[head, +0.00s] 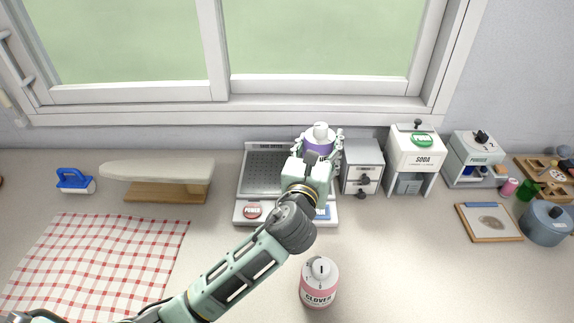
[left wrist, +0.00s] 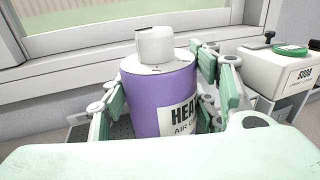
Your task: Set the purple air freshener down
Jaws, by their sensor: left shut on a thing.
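The purple air freshener (head: 320,140) is a purple cylinder with a white top and cap. My left gripper (head: 318,150) is shut around it, with fingers on both sides. In the left wrist view the air freshener (left wrist: 160,98) stands upright between the green finger pads of the gripper (left wrist: 165,105), with part of its label showing. In the head view it is over the right part of a grey scale-like device (head: 265,165) with a perforated top. Its base is hidden, so I cannot tell whether it touches the device. My right gripper is not in view.
A small drawer cabinet (head: 362,165) stands close right of the air freshener, then a soda dispenser (head: 414,155). A pink clover canister (head: 318,285) stands in front. A small ironing board (head: 158,170) and checkered cloth (head: 95,265) lie left. The window wall is behind.

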